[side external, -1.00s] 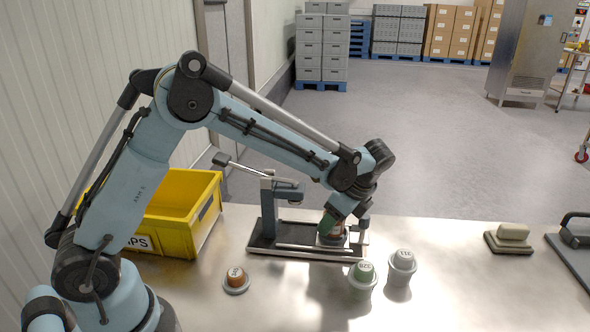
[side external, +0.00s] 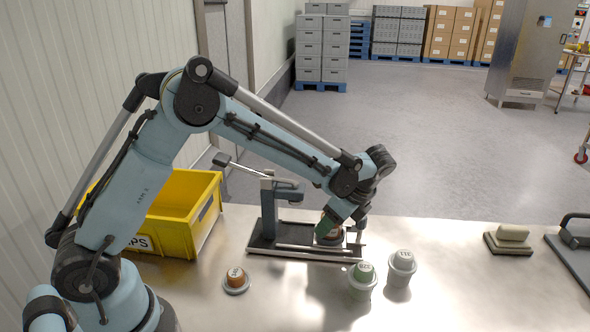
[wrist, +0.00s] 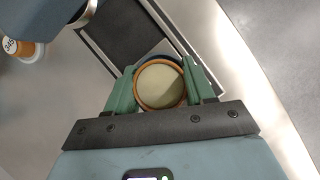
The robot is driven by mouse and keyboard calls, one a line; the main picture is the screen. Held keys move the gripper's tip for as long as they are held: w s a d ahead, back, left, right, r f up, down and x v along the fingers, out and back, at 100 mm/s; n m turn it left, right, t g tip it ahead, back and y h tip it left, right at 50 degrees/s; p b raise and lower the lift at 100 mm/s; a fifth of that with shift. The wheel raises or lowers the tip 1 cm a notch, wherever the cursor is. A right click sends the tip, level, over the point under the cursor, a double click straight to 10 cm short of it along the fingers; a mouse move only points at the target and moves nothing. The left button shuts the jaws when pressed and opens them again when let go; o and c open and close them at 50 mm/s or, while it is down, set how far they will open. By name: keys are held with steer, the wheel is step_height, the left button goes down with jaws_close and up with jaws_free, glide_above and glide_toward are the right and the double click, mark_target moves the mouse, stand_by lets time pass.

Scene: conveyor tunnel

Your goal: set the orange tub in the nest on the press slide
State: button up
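The orange tub shows in the wrist view as a round piece with an orange rim (wrist: 137,98) and a pale face. My gripper (wrist: 160,82) has its two green fingers on either side of the tub, apparently touching it. In the side view my gripper (side external: 330,226) is low over the right part of the press slide (side external: 263,243), with the tub (side external: 328,237) between the fingers and partly hidden. A dark blue edge shows behind the tub in the wrist view, perhaps the nest. Whether the tub is fully seated cannot be told.
The press post (side external: 268,210) rises beside my arm. A yellow bin (side external: 180,225) is at left.

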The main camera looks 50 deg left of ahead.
steer(key=shift+o, duration=1.1)
steer(key=shift+w+d+f, duration=0.15)
steer(key=shift+w+f, duration=0.05)
steer(key=shift+f, duration=0.75)
steer(key=shift+r, duration=0.35)
steer(key=shift+o, duration=0.2)
steer(key=s+v, duration=0.1)
steer(key=v, duration=1.1)
steer(key=shift+w, duration=0.3)
steer(key=s+a+n+t+h, duration=0.2)
steer(key=s+n+t, duration=0.2)
steer(key=s+n, duration=0.3)
steer(key=s+a+n+t+h, duration=0.3)
steer(key=s+n+t, duration=0.1)
steer(key=s+n, duration=0.4)
steer(key=shift+s+a+r, duration=0.25)
steer(key=shift+s+a, duration=0.05)
steer(key=shift+s, duration=0.15)
